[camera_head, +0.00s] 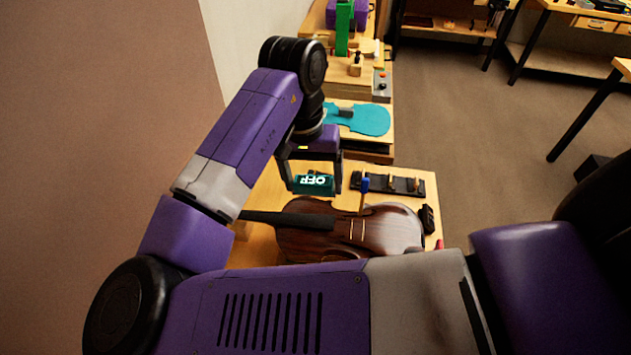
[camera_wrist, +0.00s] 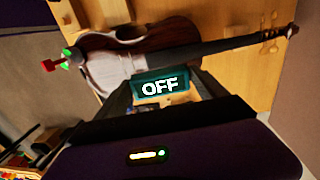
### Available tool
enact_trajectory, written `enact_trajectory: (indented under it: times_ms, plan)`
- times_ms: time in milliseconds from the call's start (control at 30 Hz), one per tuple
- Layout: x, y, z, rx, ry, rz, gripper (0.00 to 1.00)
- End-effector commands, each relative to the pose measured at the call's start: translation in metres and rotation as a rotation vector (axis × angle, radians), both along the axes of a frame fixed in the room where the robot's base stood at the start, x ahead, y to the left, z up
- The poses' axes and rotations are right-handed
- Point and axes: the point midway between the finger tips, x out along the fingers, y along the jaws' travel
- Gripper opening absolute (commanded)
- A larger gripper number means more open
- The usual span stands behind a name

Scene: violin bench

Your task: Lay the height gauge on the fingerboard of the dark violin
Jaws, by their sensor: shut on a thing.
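The height gauge (camera_head: 313,187) is a small teal block with a lit display reading OFF. My gripper (camera_head: 313,178) is shut on it and holds it above the bench, just beyond the violin in the head view. The gauge also shows between my fingers in the wrist view (camera_wrist: 160,87). The dark violin (camera_head: 385,232) lies face up on the bench, its neck pointing left. Its black fingerboard (camera_head: 285,219) shows in the head view and in the wrist view (camera_wrist: 215,50). The gauge appears apart from it. My arm hides part of the violin's near side in the head view.
A black tray (camera_head: 405,186) with small tools lies behind the violin. A blue-topped tool (camera_head: 364,186) stands near the violin's body. A turquoise violin-shaped piece (camera_head: 366,119) lies farther back. A red and green item (camera_wrist: 50,65) shows near the violin's body end.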

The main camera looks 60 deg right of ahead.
Motion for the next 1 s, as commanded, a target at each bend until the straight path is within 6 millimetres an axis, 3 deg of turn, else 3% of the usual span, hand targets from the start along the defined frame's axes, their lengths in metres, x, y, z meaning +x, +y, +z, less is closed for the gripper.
enact_trajectory:
  times_ms: [367,1000]
  plan:
    - [-0.001,0.000,0.000,0.001,0.000,-0.002,0.40]
    - [0.000,0.000,-0.050,0.001,0.000,-0.001,0.40]
